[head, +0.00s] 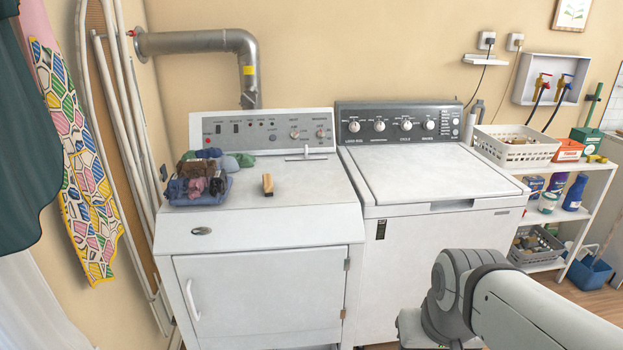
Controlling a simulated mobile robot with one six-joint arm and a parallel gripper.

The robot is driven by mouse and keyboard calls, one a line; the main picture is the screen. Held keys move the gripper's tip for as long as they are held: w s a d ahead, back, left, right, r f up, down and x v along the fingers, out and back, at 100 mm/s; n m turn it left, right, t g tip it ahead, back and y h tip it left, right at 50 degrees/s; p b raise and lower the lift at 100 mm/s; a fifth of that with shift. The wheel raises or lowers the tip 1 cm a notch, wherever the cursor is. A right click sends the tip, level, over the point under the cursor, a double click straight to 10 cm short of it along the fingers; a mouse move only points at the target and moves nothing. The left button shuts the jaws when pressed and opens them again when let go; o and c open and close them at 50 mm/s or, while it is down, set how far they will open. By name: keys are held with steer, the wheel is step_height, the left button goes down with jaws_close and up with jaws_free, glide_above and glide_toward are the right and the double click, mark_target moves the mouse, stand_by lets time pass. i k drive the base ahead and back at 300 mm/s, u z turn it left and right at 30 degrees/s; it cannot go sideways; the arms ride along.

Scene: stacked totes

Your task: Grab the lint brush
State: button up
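A small brush with a tan wooden body and a darker edge, which looks like the lint brush (268,185), sits on the flat top of the left white dryer (300,185). It stands apart from the blue basket (222,190) of folded and rolled cloths to its left. My grey and white arm comes in from the lower right, in front of the right machine. Its end bends down past the bottom edge of the picture, so my gripper is not in view.
A white washer (430,180) with a dark control panel stands right of the dryer. A shelf (595,168) with baskets and bottles is at the far right. An ironing board (125,120) and hanging clothes are at the left. The dryer top around the brush is clear.

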mark_target(267, 182)
steer(key=z, duration=1.75)
steer(key=i, duration=2.35)
steer(key=u, duration=3.4)
steer(key=i, duration=1)
steer(key=z, duration=0.05)
